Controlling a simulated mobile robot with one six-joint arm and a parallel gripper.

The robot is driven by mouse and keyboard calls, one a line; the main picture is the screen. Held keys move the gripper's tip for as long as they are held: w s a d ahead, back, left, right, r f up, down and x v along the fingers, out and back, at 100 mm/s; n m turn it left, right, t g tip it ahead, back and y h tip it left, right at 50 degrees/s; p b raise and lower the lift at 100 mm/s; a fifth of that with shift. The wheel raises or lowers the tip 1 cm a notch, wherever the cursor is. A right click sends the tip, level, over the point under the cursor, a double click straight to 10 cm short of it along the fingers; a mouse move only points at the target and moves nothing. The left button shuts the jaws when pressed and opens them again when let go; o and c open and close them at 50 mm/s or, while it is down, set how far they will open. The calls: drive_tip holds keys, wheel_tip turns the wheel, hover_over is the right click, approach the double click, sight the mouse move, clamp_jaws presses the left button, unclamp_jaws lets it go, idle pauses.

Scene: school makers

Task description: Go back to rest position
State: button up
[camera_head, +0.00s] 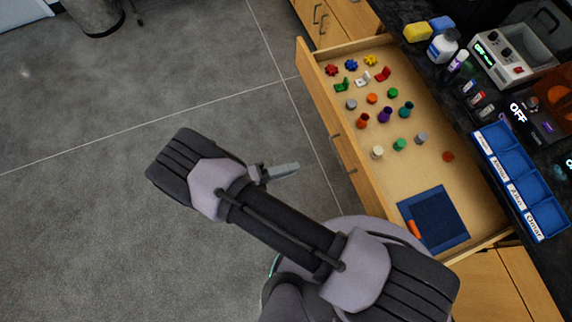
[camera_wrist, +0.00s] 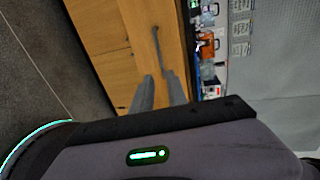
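My gripper (camera_head: 284,170) points right in the head view, over the grey floor and just left of the open drawer's front. In the wrist view my gripper's two grey fingers (camera_wrist: 159,76) stand apart with a gap between them, and nothing is held there. Beyond the fingertips the wrist view shows a wooden cabinet front (camera_wrist: 110,35) with a dark handle. My arm is folded, with its elbow link running from lower right to upper left in the head view.
An open wooden drawer (camera_head: 435,185) holds several small coloured pieces and a dark blue mat (camera_head: 432,218) with an orange item. The black counter beside it bears a blue tray (camera_head: 522,180), bottles and a device (camera_head: 510,55). Floor (camera_head: 90,230) at left is clear.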

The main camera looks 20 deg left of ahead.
drive_tip(key=shift+s+a+r, duration=0.1)
drive_tip(key=shift+s+a, duration=0.2)
drive_tip(key=shift+a, duration=0.1)
drive_tip(key=w+d+r+m+g+y, duration=0.2)
drive_tip(key=d+r+m+g, duration=0.1)
drive_tip(key=r+m, duration=0.5)
drive_tip(key=w+d+r+m+g+y, duration=0.1)
drive_tip(key=d+r+m+g+y, duration=0.25)
drive_tip(key=r+m, duration=0.5)
drive_tip(key=w+d+r+m+g+y, duration=0.2)
drive_tip(key=d+r+m+g, duration=0.15)
drive_tip(key=r+m, duration=0.45)
drive_tip(key=s+d+r+m+t+y, duration=0.3)
drive_tip(key=r+m, duration=0.4)
drive_tip(key=m, duration=0.4)
drive_tip(key=s+d+r+m+t+y, duration=0.3)
drive_tip(key=r+m, duration=0.4)
drive_tip(key=m, duration=0.5)
drive_tip(key=shift+s+d+r+t+y, duration=0.35)
drive_tip(key=shift+s+d+y, duration=0.25)
drive_tip(key=shift+d, duration=0.75)
